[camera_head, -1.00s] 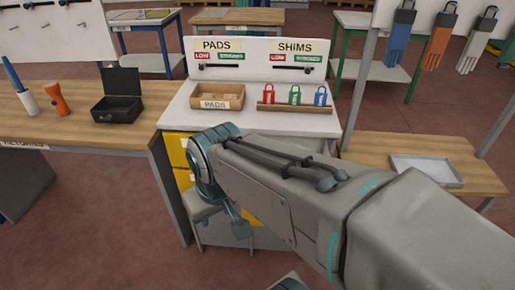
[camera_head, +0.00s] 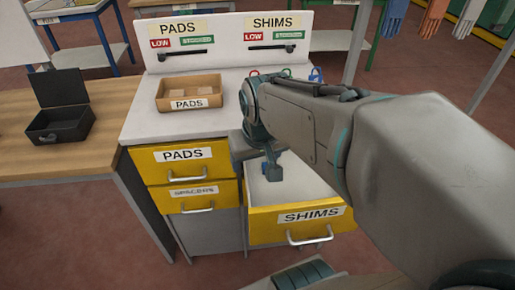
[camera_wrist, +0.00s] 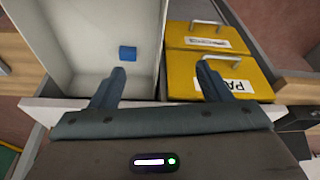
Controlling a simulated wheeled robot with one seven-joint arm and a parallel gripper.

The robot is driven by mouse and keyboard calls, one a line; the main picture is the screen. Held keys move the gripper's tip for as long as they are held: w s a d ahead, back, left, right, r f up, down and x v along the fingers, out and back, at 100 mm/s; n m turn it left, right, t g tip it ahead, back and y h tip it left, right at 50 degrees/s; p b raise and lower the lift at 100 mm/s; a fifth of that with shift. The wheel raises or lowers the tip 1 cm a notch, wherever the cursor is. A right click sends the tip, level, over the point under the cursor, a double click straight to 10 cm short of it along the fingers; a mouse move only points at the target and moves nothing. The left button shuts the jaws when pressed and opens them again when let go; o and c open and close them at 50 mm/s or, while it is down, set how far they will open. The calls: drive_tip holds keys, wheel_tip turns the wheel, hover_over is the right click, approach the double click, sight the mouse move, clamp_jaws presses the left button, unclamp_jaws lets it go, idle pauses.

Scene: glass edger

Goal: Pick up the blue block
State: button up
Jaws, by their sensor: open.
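The blue block (camera_wrist: 128,53) is small and lies on the white floor of the open SHIMS drawer (camera_head: 298,219). In the wrist view it is near the drawer's side wall, just beyond the left finger. The head view does not show the block; my arm covers part of the drawer. My gripper (camera_wrist: 165,85) is open with nothing between its fingers. In the head view my gripper (camera_head: 262,172) hangs over the left side of the open drawer, pointing down.
The closed PADS drawer (camera_head: 182,160) and another closed yellow drawer (camera_head: 190,195) stand left of the open one. On the white bench top is a PADS box (camera_head: 190,92). A dark open case (camera_head: 60,122) sits on the wooden table at left.

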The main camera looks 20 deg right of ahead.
drive_tip(key=w+d+f+m+b, duration=0.1)
drive_tip(key=w+d+f+b, duration=0.1)
drive_tip(key=w+d+f, duration=0.1)
drive_tip(key=w+d+f+m+b, duration=0.1)
drive_tip(key=w+d+f+b, duration=0.2)
drive_tip(key=f, duration=0.5)
drive_tip(key=w+d+f+h+b, duration=0.1)
drive_tip(key=w+d+f+b, duration=0.2)
drive_tip(key=w+d+f, duration=0.2)
drive_tip(key=shift+w+f+m+t, duration=0.3)
drive_tip(key=shift+w+f+m, duration=0.15)
drive_tip(key=shift+w, duration=0.1)
drive_tip(key=shift+b+x, duration=0.4)
drive_tip(key=shift+x, duration=2.45)
drive_tip(key=shift+w+a, duration=0.15)
drive_tip(key=shift+a, duration=0.05)
drive_tip(key=c, duration=1.1)
